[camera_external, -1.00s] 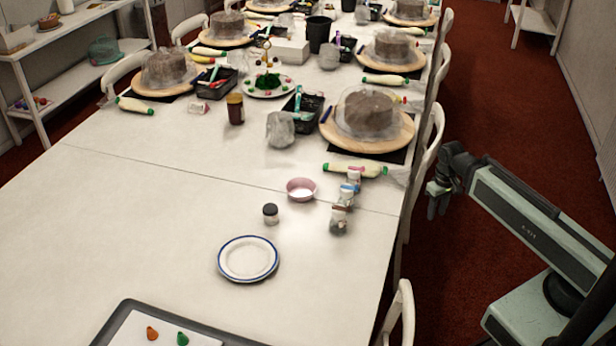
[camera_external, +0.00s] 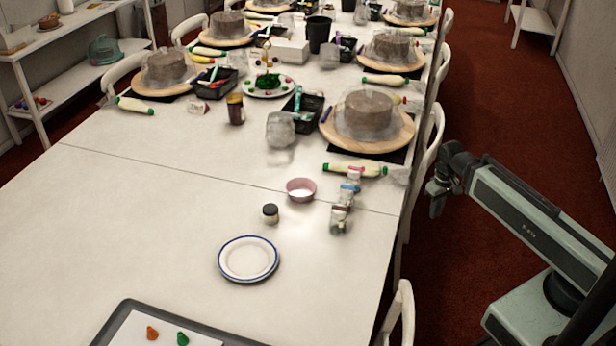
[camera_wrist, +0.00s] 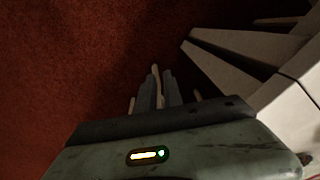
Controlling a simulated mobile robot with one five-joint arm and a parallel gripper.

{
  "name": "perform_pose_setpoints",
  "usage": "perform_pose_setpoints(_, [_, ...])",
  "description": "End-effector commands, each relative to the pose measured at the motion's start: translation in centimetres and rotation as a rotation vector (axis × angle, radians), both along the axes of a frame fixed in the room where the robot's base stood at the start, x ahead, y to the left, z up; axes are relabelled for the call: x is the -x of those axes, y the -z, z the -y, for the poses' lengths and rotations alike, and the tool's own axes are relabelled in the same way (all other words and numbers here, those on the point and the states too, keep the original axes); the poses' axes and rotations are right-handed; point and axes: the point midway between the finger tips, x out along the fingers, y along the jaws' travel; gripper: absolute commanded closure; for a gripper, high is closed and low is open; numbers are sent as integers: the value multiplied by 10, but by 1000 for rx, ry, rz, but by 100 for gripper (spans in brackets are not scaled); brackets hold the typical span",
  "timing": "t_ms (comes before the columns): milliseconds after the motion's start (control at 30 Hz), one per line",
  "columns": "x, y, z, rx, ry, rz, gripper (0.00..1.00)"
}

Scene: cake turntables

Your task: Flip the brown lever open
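I cannot make out a brown lever in either view. My gripper (camera_external: 437,206) hangs fingers down in the air beside the right edge of the long white table, next to the white chairs. In the wrist view its two dark fingers (camera_wrist: 160,88) lie close together in the middle, with a pale strip between them. I cannot tell whether they are fully shut or whether the strip is part of something behind. Nothing is seen held in the external view.
Brown cakes on round wooden turntables (camera_external: 402,138) line the white table (camera_external: 150,225). A white chair (camera_external: 400,318) is close to my arm. Red carpet (camera_external: 510,130) is open on the right.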

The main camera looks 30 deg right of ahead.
Motion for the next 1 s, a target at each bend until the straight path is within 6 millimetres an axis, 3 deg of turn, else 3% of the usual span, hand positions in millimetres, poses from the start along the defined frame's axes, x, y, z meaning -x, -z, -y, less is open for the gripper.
perform_pose_setpoints(167, [-19,-52,-50,-48,-303,-3,100])
perform_pose_setpoints(400, [-39,-149,-179,-175,-1082,27,100])
perform_pose_setpoints(600, [-33,-219,-284,-286,-1693,98,100])
perform_pose_setpoints(700, [-26,-241,-322,-328,-1916,136,100])
perform_pose_setpoints(833, [-18,-256,-351,-361,-2091,173,100])
perform_pose_setpoints(1000, [-15,-256,-360,-372,-2154,189,100])
